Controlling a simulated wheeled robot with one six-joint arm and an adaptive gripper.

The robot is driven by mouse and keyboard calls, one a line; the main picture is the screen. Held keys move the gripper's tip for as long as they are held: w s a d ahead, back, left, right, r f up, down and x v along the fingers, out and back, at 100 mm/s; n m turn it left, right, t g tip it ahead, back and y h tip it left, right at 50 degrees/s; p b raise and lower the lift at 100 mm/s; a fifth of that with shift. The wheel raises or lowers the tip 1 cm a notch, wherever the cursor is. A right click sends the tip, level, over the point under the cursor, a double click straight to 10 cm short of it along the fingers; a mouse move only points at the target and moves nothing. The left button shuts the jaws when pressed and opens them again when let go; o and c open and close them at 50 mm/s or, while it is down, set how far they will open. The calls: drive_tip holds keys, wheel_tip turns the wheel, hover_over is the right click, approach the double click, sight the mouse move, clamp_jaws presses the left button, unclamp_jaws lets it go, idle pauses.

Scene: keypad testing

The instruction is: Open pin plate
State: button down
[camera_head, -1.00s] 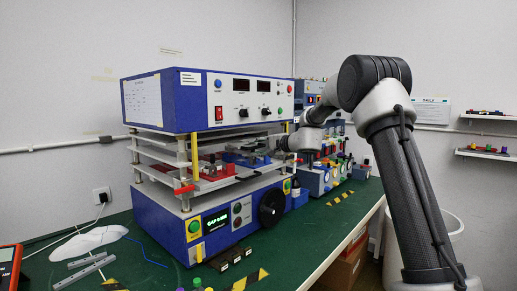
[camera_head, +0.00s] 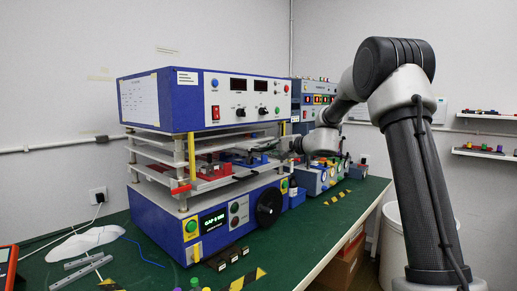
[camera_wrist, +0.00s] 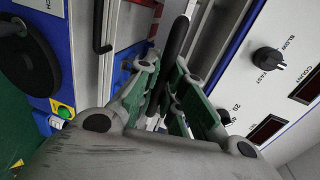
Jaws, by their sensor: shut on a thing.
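The test machine (camera_head: 160,215) is a blue and white cabinet with stacked pale plates in its open middle. The pin plate seems to be one of these plates (camera_head: 160,153), but I cannot tell which. My gripper (camera_head: 292,146) is at the right side of this plate stack, below the upper control box. In the wrist view my gripper (camera_wrist: 165,85) has its green-padded fingers closed around a black bar handle (camera_wrist: 176,42). The handle runs away from me towards the plates.
A black hand wheel (camera_head: 269,207) sticks out below the gripper. Yellow posts (camera_head: 191,157) stand by the plates. Small devices (camera_head: 320,175) stand right of the machine on the green table (camera_head: 100,255). Control knobs (camera_wrist: 267,60) are close to my fingers in the wrist view.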

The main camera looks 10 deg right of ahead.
drive_tip(key=f+v, duration=0.2)
drive_tip(key=v, duration=0.7)
drive_tip(key=f+v, duration=0.2)
drive_tip(key=v, duration=0.8)
drive_tip(key=shift+s+d, duration=0.35)
drive_tip(key=shift+s, duration=0.2)
drive_tip(key=c, duration=1.5)
unclamp_jaws()
drive_tip(key=v, duration=1.2)
